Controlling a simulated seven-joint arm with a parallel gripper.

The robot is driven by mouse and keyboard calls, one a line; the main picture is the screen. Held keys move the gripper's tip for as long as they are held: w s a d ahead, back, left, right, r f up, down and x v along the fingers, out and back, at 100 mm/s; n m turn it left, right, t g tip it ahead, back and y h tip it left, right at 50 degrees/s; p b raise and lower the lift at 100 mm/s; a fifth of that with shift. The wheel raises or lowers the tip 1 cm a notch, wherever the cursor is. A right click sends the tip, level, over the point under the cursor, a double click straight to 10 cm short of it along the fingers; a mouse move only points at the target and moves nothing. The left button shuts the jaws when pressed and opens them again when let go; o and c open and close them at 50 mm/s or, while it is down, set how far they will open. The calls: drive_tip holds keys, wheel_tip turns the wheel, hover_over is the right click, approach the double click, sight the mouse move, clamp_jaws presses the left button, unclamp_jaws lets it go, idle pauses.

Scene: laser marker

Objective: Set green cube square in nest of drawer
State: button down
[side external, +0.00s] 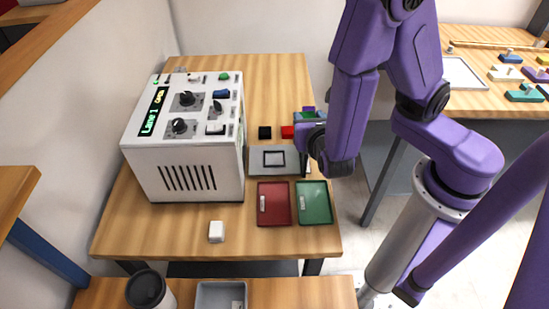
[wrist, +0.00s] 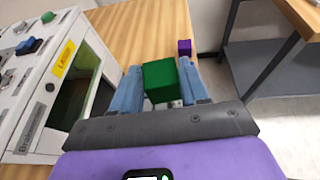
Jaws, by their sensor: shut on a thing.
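The green cube (wrist: 160,80) is between the two blue fingers of my gripper (wrist: 160,88) in the wrist view, and the jaws are shut on it. In the side view my gripper (side external: 309,120) is at the back right of the table, right of the red cube; the held cube is mostly hidden there. The drawer (side external: 259,164) is a grey plate out at the right side of the white machine (side external: 185,150). Its nest (side external: 274,151) is a dark square frame and looks empty. My gripper is behind and right of the nest, apart from it.
A black cube (side external: 264,132) and a red cube (side external: 287,131) sit behind the drawer. A purple cube (wrist: 184,47) lies beyond my fingers. A red tray (side external: 280,208) and a green tray (side external: 318,211) lie in front of the drawer.

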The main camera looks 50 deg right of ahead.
drive_tip(key=s+m+g+h, duration=0.1)
drive_tip(key=s+m, duration=0.1)
drive_tip(key=s, duration=0.4)
drive_tip(key=w+a+f, duration=0.1)
drive_tip(key=w+f, duration=0.2)
drive_tip(key=w, duration=0.1)
drive_tip(key=w+a+f, duration=0.1)
drive_tip(key=w+f, duration=0.2)
drive_tip(key=w, duration=0.1)
drive_tip(key=w+a+f, duration=0.1)
drive_tip(key=w+f, duration=0.3)
drive_tip(key=w, duration=0.1)
drive_tip(key=shift+a, duration=0.15)
drive_tip(key=shift+w+f, duration=0.15)
drive_tip(key=shift+f, duration=0.7)
drive_tip(key=shift+w+f, duration=0.1)
drive_tip(key=shift+f, duration=0.75)
drive_tip(key=shift+f, duration=0.1)
drive_tip(key=c, duration=0.6)
unclamp_jaws()
drive_tip(key=shift+o, duration=0.2)
